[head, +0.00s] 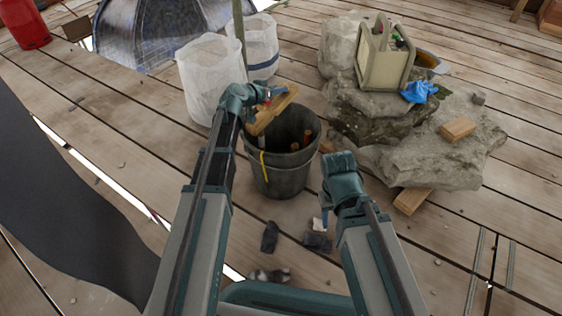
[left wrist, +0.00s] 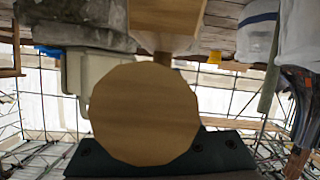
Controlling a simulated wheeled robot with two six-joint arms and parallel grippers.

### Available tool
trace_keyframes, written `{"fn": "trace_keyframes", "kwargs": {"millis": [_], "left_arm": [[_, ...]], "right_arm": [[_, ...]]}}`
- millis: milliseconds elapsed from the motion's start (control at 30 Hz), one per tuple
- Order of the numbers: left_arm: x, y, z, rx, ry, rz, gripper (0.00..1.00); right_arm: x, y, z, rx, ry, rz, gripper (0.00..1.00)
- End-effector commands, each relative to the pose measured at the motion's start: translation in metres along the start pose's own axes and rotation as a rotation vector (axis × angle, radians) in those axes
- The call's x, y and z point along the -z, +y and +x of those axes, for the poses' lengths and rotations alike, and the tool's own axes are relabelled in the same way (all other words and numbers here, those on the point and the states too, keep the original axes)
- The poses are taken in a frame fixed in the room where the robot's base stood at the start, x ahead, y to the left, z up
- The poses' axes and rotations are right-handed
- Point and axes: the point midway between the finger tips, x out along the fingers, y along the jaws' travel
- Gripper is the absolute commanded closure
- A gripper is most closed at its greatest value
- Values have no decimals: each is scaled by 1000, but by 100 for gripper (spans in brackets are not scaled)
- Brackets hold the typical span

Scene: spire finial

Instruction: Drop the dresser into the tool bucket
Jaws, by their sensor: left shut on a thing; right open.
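The tool bucket (head: 277,178) is a dark grey pail standing on the plank floor in the middle of the head view. Several tool handles show inside it, and a yellow strip hangs down its side. My left gripper (head: 264,98) is shut on the wooden dresser (head: 275,113), which is tilted above the bucket's back left rim. In the left wrist view the dresser (left wrist: 145,115) fills the middle as a round wooden end with a block-like part above it. My right gripper (head: 322,220) is open and empty, low to the right of the bucket.
Two white sacks (head: 211,75) stand behind left of the bucket. Stone slabs (head: 430,135) to the right carry a beige carrier (head: 384,58), a blue crumpled thing (head: 418,91) and a wooden block (head: 457,129). Dark scraps (head: 270,237) lie on the floor in front.

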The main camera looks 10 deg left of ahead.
Motion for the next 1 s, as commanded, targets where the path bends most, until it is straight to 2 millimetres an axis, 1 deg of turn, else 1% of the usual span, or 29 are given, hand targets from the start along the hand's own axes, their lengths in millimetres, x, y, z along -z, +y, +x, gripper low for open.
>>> {"fn": "trace_keyframes", "kwargs": {"millis": [33,433,567,800,833,967,1000], "left_arm": [[-6,-1,3,0,1,0,100],[-46,-10,19,0,1,-1,100],[-50,-10,21,0,1,-1,100],[-49,-10,20,0,1,-1,100],[-49,-10,21,0,1,-1,65],[-49,-10,21,0,1,0,42],[-49,-10,21,0,1,0,35]], "right_arm": [[0,-1,7,0,0,0,50],[3,-5,50,0,1,0,50],[3,-6,55,0,1,0,50],[3,-5,54,0,1,0,50],[3,-5,54,0,1,0,50],[3,-5,54,0,1,0,50],[3,-5,54,0,1,0,50]]}}
